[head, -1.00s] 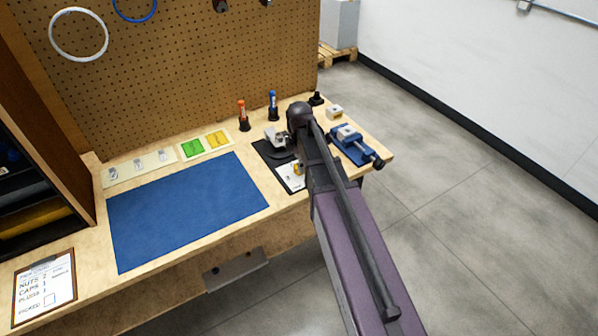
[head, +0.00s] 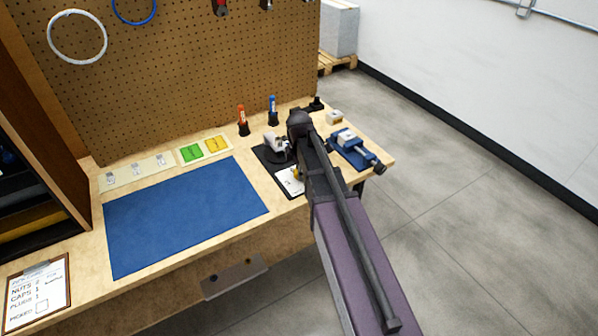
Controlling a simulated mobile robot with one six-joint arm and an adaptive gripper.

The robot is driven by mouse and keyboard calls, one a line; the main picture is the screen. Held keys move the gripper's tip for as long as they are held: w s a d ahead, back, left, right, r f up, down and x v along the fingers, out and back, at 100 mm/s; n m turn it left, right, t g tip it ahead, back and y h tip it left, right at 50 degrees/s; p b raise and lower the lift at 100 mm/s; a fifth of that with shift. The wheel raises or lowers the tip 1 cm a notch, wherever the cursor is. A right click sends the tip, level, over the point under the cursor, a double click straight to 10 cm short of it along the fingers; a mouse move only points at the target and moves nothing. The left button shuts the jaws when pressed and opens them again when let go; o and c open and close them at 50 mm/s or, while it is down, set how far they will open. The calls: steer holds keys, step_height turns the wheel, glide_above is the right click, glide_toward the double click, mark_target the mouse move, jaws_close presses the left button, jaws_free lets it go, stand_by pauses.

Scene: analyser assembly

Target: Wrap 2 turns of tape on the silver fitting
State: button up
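My arm reaches over the right part of the bench and ends in a dark joint there. It hides what lies beneath it, and I cannot make out my gripper's fingers. A pale grey and dark piece (head: 275,144) shows just left of the arm's end, over a black mat (head: 262,157); I cannot tell what it is. A blue vise (head: 357,155) stands right of the arm, with a pale block (head: 346,136) at its top. A small white block (head: 334,117) sits behind the vise. I cannot pick out the silver fitting or the tape for certain.
A white card (head: 290,180) and a small yellow thing lie beside the arm. An orange marker (head: 242,120) and a blue marker (head: 273,109) stand near the pegboard (head: 200,70). The blue mat (head: 185,215) is clear. A clipboard (head: 38,290) lies at front left.

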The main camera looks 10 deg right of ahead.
steer(key=shift+c, duration=1.2)
